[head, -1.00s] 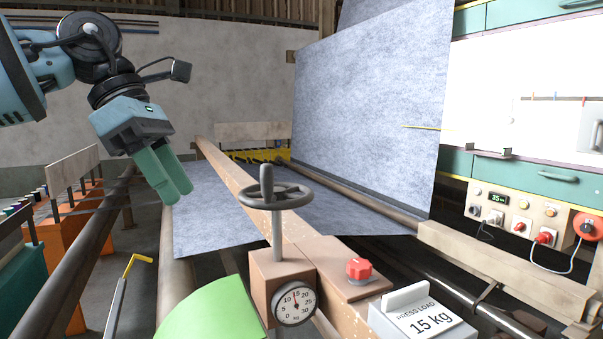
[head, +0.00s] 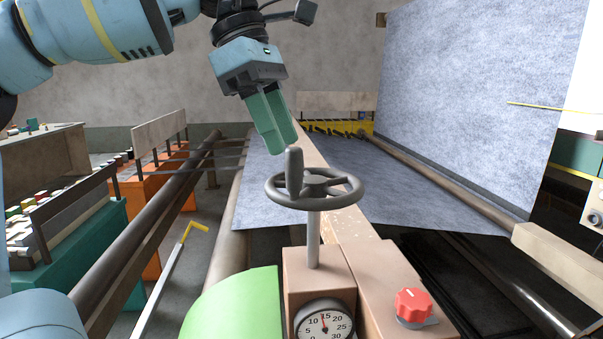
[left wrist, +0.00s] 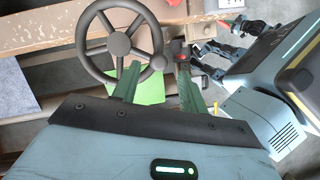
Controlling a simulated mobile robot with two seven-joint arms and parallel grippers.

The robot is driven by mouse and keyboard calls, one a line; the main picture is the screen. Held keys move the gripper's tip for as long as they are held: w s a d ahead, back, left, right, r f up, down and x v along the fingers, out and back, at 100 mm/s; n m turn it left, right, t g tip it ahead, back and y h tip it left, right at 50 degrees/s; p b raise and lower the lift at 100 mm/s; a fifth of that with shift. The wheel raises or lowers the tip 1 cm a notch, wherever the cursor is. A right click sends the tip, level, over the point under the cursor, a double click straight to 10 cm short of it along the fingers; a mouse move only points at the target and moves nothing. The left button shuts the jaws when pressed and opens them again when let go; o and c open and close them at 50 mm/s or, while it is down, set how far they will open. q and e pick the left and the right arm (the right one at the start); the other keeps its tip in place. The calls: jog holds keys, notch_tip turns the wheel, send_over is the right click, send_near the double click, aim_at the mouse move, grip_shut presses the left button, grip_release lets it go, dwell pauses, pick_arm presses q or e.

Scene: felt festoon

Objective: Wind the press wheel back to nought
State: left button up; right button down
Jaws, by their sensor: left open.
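The dark press wheel (head: 340,190) stands level on a grey post above a tan block, with an upright handle knob (head: 293,172) on its rim. The round dial (head: 324,324) below has its needle near 15. Its lower part is cut off by the frame edge. My left gripper (head: 283,148) has its green fingers pointing down, just above and behind the knob in the picture. The left wrist view shows the fingers (left wrist: 160,85) apart and the wheel (left wrist: 124,38) beyond them. I see nothing held. My right gripper is not recognisable in either view.
A red knob (head: 412,305) sits on the tan block right of the wheel post. A green rounded panel (head: 235,308) is left of it. A large grey felt sheet (head: 470,90) hangs behind on the right. Rollers and an orange stand (head: 150,205) are on the left.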

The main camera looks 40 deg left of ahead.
aim_at(299, 197)
pick_arm(q)
jog(key=shift+x, duration=3.45)
jog(key=shift+w, duration=0.1)
grip_shut()
